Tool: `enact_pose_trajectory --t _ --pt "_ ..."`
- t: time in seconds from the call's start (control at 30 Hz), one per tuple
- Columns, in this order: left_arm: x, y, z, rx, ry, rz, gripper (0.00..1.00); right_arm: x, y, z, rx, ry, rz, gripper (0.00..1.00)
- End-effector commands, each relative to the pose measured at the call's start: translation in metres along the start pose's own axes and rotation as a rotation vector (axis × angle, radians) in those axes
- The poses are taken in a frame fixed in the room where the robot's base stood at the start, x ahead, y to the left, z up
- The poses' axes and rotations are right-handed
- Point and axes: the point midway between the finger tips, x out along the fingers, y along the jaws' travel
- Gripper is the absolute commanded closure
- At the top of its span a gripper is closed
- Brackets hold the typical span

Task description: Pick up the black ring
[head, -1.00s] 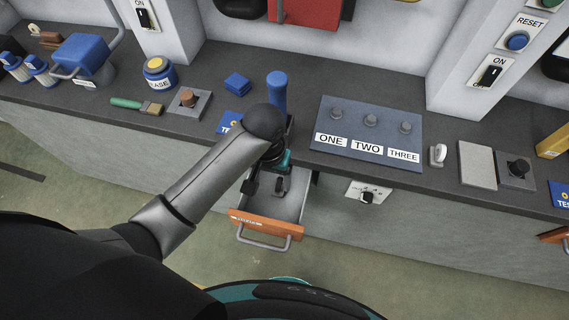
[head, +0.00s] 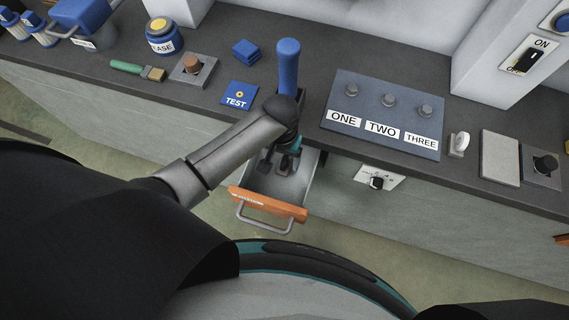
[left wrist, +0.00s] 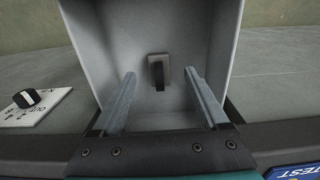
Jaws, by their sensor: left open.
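The black ring (left wrist: 157,75) stands on a small grey block (left wrist: 165,62) on the floor of an open drawer, seen edge-on in the left wrist view. My left gripper (left wrist: 160,76) is open, with its fingers pointing into the drawer. In the picture, one finger lies on each side of the ring; nothing is between them in their grip, and the remaining depth is hard to judge. In the head view, my left gripper (head: 279,163) is over the drawer and partly hidden by my forearm. The ring is hard to make out there. My right gripper is not visible.
The open drawer's orange front (head: 267,204) has a metal handle. The dark counter (head: 210,60) above holds a blue upright handle (head: 288,65), a button panel (head: 385,140) and a TEST card (head: 238,96). A dial (head: 377,183) is right of the drawer.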

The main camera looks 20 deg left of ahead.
Motion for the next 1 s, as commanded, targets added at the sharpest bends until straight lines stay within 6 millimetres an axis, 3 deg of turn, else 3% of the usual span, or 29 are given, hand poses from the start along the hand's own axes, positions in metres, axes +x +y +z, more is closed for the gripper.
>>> enact_pose_trajectory --t 0.3,0.6,1.0 --pt "0.045 0.002 -0.001 0.000 -0.002 -0.001 0.22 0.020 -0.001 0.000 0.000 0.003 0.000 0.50" --pt "0.048 0.002 -0.001 0.000 -0.001 -0.001 0.22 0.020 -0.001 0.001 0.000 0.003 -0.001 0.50" --pt "0.048 0.002 -0.001 0.000 -0.001 -0.001 0.68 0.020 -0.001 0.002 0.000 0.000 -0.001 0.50"
